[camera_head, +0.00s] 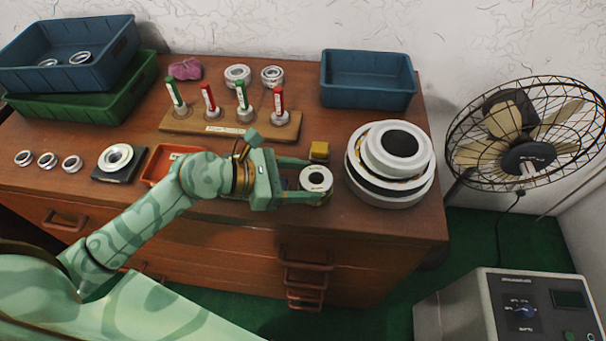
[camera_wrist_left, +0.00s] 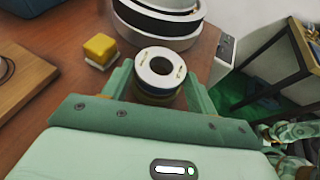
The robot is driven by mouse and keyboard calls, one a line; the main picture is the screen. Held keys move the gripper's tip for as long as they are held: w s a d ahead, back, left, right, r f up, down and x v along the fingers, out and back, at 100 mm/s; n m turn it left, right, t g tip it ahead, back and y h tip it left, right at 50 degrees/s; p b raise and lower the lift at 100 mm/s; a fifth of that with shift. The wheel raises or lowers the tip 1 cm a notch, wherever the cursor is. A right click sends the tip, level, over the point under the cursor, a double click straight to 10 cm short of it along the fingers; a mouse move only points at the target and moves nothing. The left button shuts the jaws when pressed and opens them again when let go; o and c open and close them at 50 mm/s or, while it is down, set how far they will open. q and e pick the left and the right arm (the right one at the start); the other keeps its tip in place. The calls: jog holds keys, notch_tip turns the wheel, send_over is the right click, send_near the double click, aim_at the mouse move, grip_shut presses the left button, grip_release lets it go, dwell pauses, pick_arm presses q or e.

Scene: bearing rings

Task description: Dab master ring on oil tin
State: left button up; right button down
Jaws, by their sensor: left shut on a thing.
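My left gripper (camera_head: 318,181) is shut on a thick white ring (camera_head: 316,178) with a dark hole and small gold marks, which looks like the master ring. In the left wrist view the ring (camera_wrist_left: 160,67) sits between the two fingers, its top face up. A dark blue and olive band (camera_wrist_left: 157,97) shows just below its top; I cannot tell whether it belongs to the ring or to a tin under it. The gap to the bench top is hidden. No other thing is clearly marked as the oil tin. My right gripper is not in view.
A big white round stack (camera_head: 360,185) stands right of the gripper. A yellow block (camera_head: 319,150) sits just behind the fingers. A wooden rack (camera_head: 185,126) of marked plugs, a red tray (camera_head: 158,170) and a blue bin (camera_head: 368,98) are around. The bench's front edge is close.

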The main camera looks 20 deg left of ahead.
aim_at(302, 181)
pick_arm(q)
jog(key=shift+r, duration=0.1)
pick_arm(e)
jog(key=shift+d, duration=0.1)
pick_arm(q)
jog(key=shift+f+b, duration=0.3)
jog(key=shift+f, duration=0.25)
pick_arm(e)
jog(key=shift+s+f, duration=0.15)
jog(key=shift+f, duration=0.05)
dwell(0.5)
pick_arm(q)
jog(key=shift+f, duration=0.1)
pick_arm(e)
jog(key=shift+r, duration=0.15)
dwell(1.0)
